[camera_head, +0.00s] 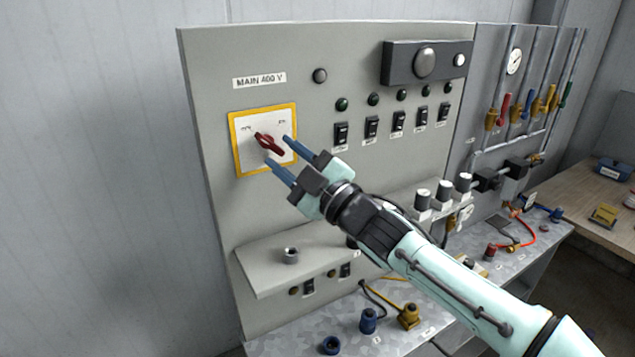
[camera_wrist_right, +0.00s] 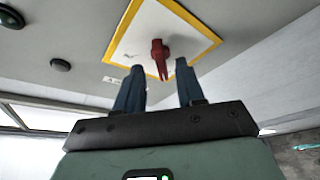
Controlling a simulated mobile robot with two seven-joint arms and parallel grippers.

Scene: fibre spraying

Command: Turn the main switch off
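The main switch is a red rotary handle (camera_head: 268,144) on a white plate with a yellow border (camera_head: 236,150), under the label "MAIN 400 V" (camera_head: 259,81). The handle sits tilted, from upper left to lower right in the head view. In the right wrist view the red handle (camera_wrist_right: 160,58) is just beyond the fingertips. My right gripper (camera_head: 277,150) is open, its two blue fingers apart in front of the plate. In the wrist view the fingers (camera_wrist_right: 159,78) have a clear gap between them and nothing is held. My left gripper is not in view.
The grey panel (camera_head: 215,200) also carries several black rocker switches (camera_head: 371,127) and a dark box with a round knob (camera_head: 424,63). A shelf (camera_head: 262,262) with a nut on it juts out below. Pipes with coloured valves stand right. The wall at left is bare.

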